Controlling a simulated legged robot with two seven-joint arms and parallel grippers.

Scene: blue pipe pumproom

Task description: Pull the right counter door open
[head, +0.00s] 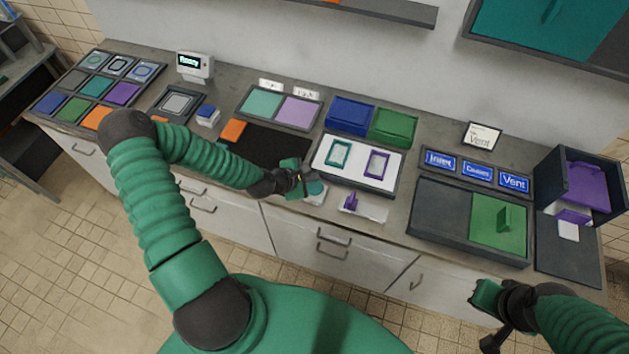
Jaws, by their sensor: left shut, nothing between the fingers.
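The right counter door (447,292) is a white panel at the lower right of the counter front, with a dark handle (417,279) near its left edge. It looks closed, flush with the counter front. My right gripper (484,318) is at the lower right, in front of the right part of this door and to the right of the handle, apart from it. Whether its fingers are open or shut is unclear. My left gripper (303,184) is shut and empty above the counter's front edge, well to the left of the door.
The counter top (400,228) carries trays of coloured tiles, a white board (358,165) with two frames, a tray with a green panel (498,222) and a dark box (583,180) at the right. Drawers (325,248) lie left of the door. Tiled floor is in front.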

